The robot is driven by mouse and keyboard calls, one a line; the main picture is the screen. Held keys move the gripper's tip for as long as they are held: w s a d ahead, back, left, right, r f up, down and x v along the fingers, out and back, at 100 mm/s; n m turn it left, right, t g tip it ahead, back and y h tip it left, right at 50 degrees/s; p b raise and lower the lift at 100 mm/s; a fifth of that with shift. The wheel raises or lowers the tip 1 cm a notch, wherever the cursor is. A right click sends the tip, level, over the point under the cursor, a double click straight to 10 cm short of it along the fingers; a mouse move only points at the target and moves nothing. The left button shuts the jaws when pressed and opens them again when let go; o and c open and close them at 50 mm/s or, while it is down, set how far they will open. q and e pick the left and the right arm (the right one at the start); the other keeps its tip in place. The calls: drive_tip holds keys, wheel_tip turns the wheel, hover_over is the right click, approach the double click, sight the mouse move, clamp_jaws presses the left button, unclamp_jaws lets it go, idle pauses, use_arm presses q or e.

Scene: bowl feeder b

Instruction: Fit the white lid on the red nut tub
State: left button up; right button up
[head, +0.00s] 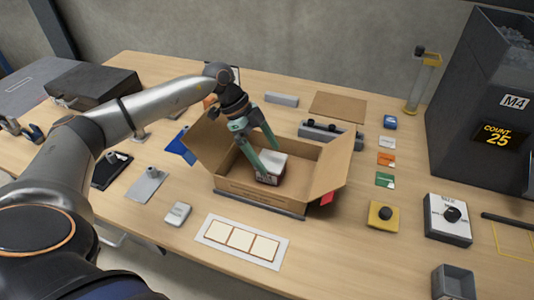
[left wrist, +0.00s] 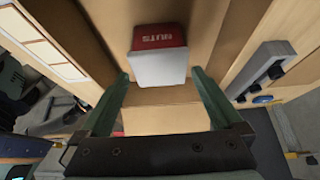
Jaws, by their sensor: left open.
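The red nut tub (head: 268,180) stands in the open cardboard box. Its red side, marked NUTS, shows in the left wrist view (left wrist: 160,38). A white top that looks like the lid (head: 273,163) covers it and shows in the left wrist view (left wrist: 160,69); I cannot tell whether it is fully pressed down. My left gripper (head: 269,164) reaches into the box from above. Its green fingers are open, one toward each side of the tub, with visible gaps in the left wrist view (left wrist: 160,77). My right gripper is not in view.
The cardboard box (head: 262,197) has raised flaps around the tub. A small pale block (head: 178,213) and a white tray with square cards (head: 240,242) lie in front. A yellow-based knob (head: 383,215) and a dark counter bin (head: 480,120) stand to the right.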

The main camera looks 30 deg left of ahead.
use_arm(q)
drive_tip(key=v, duration=1.1)
drive_tip(key=shift+r, duration=0.2)
drive_tip(key=shift+a, duration=0.1)
